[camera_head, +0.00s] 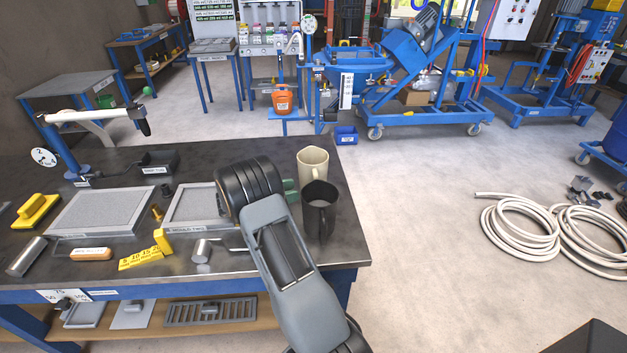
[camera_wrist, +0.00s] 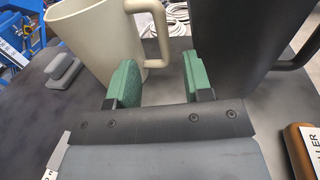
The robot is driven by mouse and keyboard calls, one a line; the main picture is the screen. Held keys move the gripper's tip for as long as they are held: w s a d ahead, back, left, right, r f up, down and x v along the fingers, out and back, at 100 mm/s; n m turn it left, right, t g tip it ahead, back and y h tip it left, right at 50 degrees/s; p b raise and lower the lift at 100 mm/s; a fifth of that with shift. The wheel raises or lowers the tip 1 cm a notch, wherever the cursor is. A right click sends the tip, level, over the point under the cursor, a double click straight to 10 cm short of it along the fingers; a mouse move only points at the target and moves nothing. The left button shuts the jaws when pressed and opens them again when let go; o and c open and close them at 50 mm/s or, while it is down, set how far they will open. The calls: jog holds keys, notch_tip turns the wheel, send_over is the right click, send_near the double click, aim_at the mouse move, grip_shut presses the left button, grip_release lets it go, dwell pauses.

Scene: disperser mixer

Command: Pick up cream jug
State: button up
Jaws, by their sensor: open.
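The cream jug (camera_head: 313,160) stands upright near the right end of the dark bench top. In the wrist view the cream jug (camera_wrist: 95,38) is at upper left, its handle facing right, just beyond the gap between my fingers. My gripper (camera_head: 291,190) is open and empty, at the left side of the jugs; its green fingers also show in the wrist view (camera_wrist: 158,80). The left finger overlaps the jug's lower body in that view; I cannot tell whether it touches. The handle is not clasped.
A black jug (camera_head: 320,222) stands close in front of the cream jug; it fills the upper right of the wrist view (camera_wrist: 235,35), near my right finger. Framed trays (camera_head: 110,212), a yellow float (camera_head: 36,212) and small tools lie to the left. The bench's right edge is close to the jugs.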

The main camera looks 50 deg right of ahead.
jog(key=shift+f+p+x, duration=0.15)
jog(key=shift+x, duration=1.55)
jog(key=shift+f+p+x, duration=0.15)
jog(key=shift+x, duration=1.55)
jog(key=shift+s, duration=0.1)
jog(key=shift+c, duration=0.4)
grip_shut()
jog(key=shift+a, duration=0.1)
jog(key=shift+r, duration=0.15)
